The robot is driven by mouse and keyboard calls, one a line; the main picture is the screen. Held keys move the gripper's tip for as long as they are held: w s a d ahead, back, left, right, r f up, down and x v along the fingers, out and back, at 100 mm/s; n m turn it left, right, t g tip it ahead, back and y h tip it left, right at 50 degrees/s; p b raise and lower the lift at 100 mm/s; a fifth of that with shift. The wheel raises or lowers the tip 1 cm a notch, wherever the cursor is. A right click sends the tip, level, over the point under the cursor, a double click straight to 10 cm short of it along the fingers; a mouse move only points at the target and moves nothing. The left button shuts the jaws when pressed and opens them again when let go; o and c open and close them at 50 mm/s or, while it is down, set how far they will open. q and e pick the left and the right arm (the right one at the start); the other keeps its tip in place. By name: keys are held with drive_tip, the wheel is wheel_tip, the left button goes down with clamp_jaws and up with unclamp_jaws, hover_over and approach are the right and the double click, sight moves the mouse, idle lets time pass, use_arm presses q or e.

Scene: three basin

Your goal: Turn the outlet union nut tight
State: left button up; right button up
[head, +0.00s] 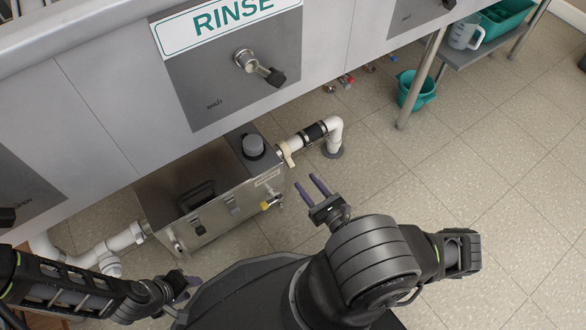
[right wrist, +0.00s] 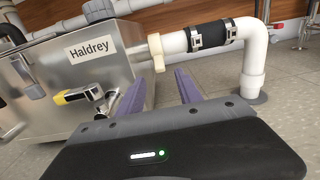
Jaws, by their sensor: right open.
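The outlet union nut (head: 287,154) is a cream winged nut on the white outlet pipe, at the right end of the steel box (head: 225,205). It also shows in the right wrist view (right wrist: 157,53), beside the box labelled Haldrey. My right gripper (head: 308,182) is open and empty. Its two purple fingers point toward the nut and stay short of it; in the right wrist view (right wrist: 160,77) the nut appears just beyond and between the fingertips. My left gripper (head: 191,283) is at the lower left, in front of the box and away from the nut; its jaw opening is unclear.
The outlet pipe (head: 336,133) has a black clamped sleeve and bends down into the floor. A yellow-handled valve (head: 270,203) sticks out of the box front. The basin front (head: 130,110) overhangs the box. A teal bucket (head: 416,91) stands farther right; floor right of my gripper is clear.

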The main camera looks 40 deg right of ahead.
sight(293, 166)
drive_tip(key=shift+w, duration=0.15)
drive_tip(key=w+b, duration=0.2)
drive_tip(key=w, duration=0.5)
drive_tip(key=shift+w+b, duration=0.25)
drive_tip(key=shift+b, duration=0.1)
clamp_jaws()
idle(0.3)
